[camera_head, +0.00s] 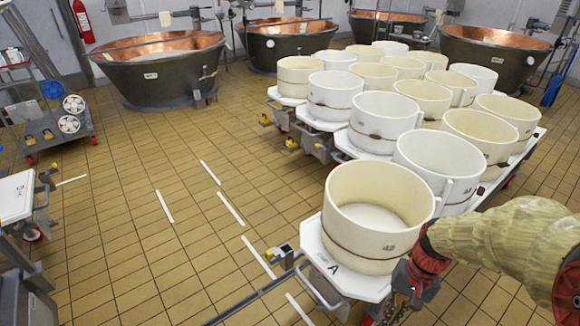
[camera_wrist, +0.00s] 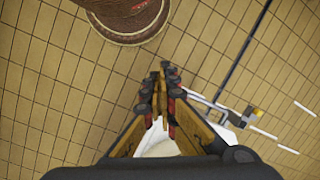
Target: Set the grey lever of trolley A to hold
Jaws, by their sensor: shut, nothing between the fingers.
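Trolley A (camera_head: 322,260) stands at front centre in the head view, its white top marked "A" and carrying a cream tub (camera_head: 378,205). A small grey, dark and yellow fitting (camera_head: 281,254) sits at its front left, by a long dark bar. The same fitting shows in the wrist view (camera_wrist: 251,115), right of my fingers. I cannot clearly tell the grey lever or its setting there. My gripper (camera_head: 396,311) is at the trolley's right front side, apart from the fitting. In the wrist view my gripper (camera_wrist: 162,74) is shut and empty, over floor tiles.
Several trolleys with white and cream tubs (camera_head: 385,113) stand close behind trolley A. A metal push handle (camera_head: 318,288) juts from its front. Copper vats (camera_head: 160,65) line the back. A cart with wheels (camera_head: 60,122) stands at left.

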